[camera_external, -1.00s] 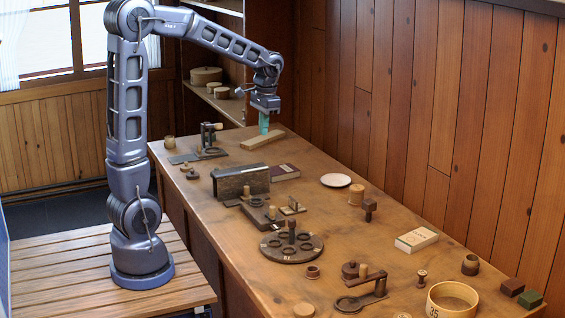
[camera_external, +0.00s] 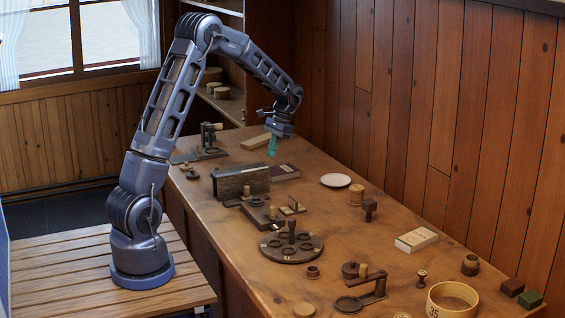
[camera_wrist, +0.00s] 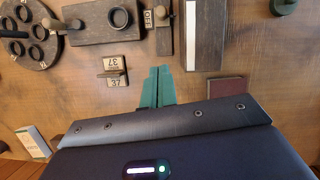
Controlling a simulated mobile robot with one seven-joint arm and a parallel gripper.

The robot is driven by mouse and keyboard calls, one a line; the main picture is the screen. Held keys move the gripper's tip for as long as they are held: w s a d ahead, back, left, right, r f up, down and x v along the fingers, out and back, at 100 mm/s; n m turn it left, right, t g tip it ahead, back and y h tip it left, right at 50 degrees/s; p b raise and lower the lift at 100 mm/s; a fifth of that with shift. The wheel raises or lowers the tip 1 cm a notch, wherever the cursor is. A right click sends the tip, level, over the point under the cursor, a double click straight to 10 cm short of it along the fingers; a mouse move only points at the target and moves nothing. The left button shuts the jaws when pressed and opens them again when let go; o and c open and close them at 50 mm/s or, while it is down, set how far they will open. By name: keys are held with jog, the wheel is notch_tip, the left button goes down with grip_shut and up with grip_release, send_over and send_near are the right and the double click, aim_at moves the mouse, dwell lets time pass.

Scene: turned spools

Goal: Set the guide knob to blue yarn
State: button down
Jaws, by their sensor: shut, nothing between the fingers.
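My gripper (camera_external: 272,146) hangs above the far half of the table, tilted, with its teal fingers shut and empty. The fingers (camera_wrist: 158,86) also show in the wrist view, over bare wood. A small pale knob (camera_external: 246,190) stands on a dark strip in front of the long dark box (camera_external: 242,180). In the wrist view this knob (camera_wrist: 161,13) sits at the top end of the strip (camera_wrist: 164,40), beside a small lettered label. I cannot tell for sure that it is the guide knob. No blue yarn mark is readable.
A dark block with a ring (camera_wrist: 118,18), a small stand marked 37 (camera_wrist: 113,66) and a round ringed tray (camera_external: 290,248) lie near the strip. A dark red book (camera_external: 286,172) lies behind the box. A white plate (camera_external: 335,180) is farther right.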

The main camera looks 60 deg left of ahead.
jog(key=shift+w+a+f, duration=0.25)
jog(key=shift+a+f, duration=0.65)
jog(key=shift+f, duration=0.15)
send_near(249, 196)
jog(key=w+f, duration=0.1)
jog(key=f, duration=0.1)
jog(key=w+a+f, duration=0.1)
jog(key=w+f, duration=0.1)
jog(key=shift+w+a+f, duration=0.1)
jog(key=shift+a+f, duration=0.05)
jog(key=shift+f, duration=0.1)
jog(key=shift+s, duration=1.1)
jog(key=shift+s+d, duration=0.3)
jog(key=shift+s, duration=0.55)
jog(key=shift+s, duration=0.1)
jog(key=shift+s, duration=2)
